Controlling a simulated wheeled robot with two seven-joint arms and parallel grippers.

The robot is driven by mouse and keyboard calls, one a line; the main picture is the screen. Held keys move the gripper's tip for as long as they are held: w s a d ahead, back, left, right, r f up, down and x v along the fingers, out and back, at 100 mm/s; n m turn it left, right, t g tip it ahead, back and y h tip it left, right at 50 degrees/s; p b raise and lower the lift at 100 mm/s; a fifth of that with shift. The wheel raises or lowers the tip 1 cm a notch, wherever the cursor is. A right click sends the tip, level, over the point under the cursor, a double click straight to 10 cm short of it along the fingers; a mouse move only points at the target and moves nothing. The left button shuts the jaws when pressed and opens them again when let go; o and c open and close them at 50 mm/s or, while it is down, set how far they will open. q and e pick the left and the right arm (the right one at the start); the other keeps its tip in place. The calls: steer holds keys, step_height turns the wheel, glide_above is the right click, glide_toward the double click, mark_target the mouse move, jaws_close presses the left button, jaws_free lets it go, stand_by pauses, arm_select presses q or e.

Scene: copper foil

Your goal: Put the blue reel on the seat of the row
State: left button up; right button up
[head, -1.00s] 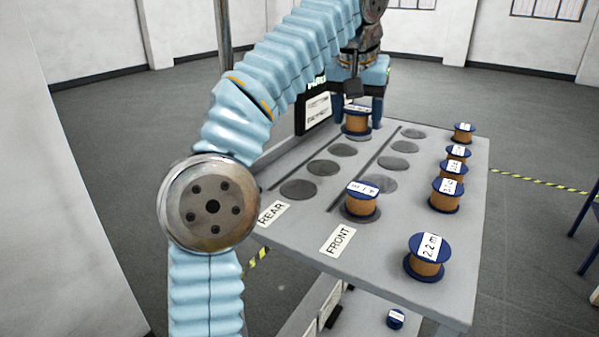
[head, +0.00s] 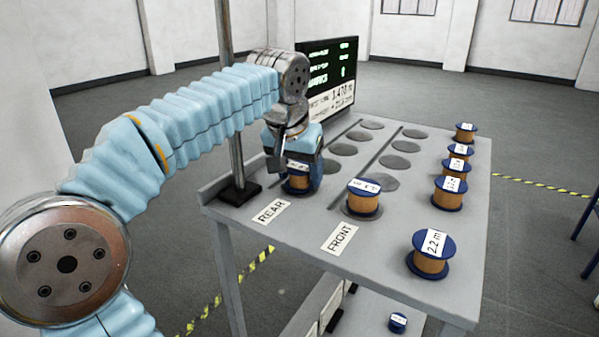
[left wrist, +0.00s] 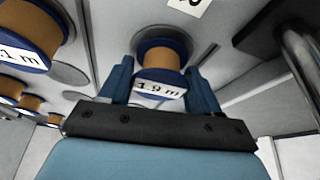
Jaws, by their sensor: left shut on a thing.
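My left gripper (head: 290,160) is shut on a blue-flanged reel (head: 297,182) with copper-coloured winding. The left wrist view shows this reel (left wrist: 160,58) upright between both fingers, its label reading 1.9 m. It is at the near end of the row marked REAR (head: 271,211), over the first seat, which it mostly hides. I cannot tell whether its base touches the seat. Further grey round seats of that row (head: 343,149) are bare. In the row marked FRONT (head: 339,238), a similar reel (head: 363,199) stands on the nearest seat. My right gripper is not in view.
Several similar reels stand along the table's right side, the nearest (head: 430,256) labelled 2.2 m. A post on a dark foot (head: 240,194) rises close left of the held reel. A screen (head: 328,75) stands behind the table. Another reel (head: 397,322) lies on the shelf below.

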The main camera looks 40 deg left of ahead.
arm_select(q)
steer(key=o, duration=1.1)
steer(key=shift+f, duration=0.1)
steer(key=shift+o, duration=0.2)
steer(key=p+v, duration=0.2)
steer(key=v, duration=1)
steer(key=shift+s, duration=0.1)
